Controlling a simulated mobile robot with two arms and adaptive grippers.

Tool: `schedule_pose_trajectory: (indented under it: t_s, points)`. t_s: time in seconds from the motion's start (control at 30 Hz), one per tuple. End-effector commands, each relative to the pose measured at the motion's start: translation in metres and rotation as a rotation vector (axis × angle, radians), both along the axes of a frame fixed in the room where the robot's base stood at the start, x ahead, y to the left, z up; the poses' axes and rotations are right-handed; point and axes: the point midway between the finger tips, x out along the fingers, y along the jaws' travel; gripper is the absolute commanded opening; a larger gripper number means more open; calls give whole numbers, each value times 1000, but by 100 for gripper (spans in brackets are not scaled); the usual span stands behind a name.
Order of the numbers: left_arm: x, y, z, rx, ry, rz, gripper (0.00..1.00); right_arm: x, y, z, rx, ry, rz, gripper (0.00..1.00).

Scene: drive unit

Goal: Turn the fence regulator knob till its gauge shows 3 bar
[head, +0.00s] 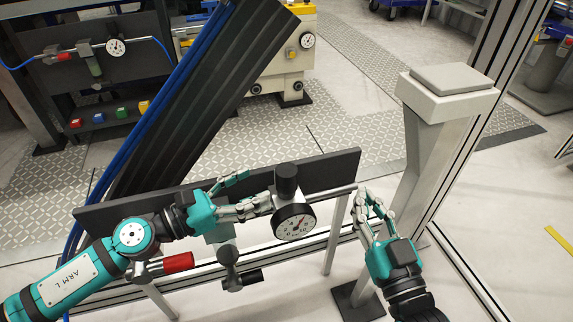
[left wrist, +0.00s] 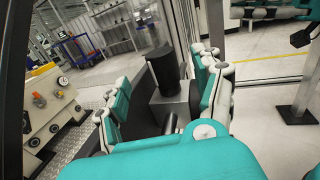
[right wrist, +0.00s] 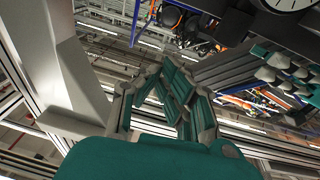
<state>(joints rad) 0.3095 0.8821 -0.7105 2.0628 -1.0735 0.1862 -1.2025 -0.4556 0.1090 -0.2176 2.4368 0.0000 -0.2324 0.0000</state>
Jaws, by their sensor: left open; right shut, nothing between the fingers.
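The fence regulator has an upright black knob (head: 287,181) on top and a round white-faced gauge (head: 294,221) below it. The gauge needle is too small to read surely. My left gripper (head: 258,190) is open just left of the knob. In the left wrist view the knob (left wrist: 165,68) stands between its spread fingers, with no clear contact. My right gripper (head: 373,205) is shut and empty, right of the gauge near the pipe's end. In the right wrist view its fingers (right wrist: 172,92) are together, and part of the gauge (right wrist: 287,4) shows at the top edge.
A dark fence board (head: 335,172) runs behind the regulator. A grey-topped post (head: 448,88) stands behind my right gripper. Another gauge (head: 116,47) is on the far left panel.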

Motion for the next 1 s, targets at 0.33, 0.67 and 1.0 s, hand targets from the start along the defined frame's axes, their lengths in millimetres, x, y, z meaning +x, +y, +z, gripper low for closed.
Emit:
schedule_pose_trajectory:
  t_s: [0.33, 0.67, 1.0]
  points:
    - [16, -24, 3, -1, 0, -1, 68, -10, -14, -71, -106, 415, -26, 0]
    - [34, -52, 3, -2, -1, 0, 68, -48, -32, -128, -189, 772, -50, 0]
    - [47, -73, 1, 1, -1, -1, 68, -77, -43, -152, -230, 958, -60, 0]
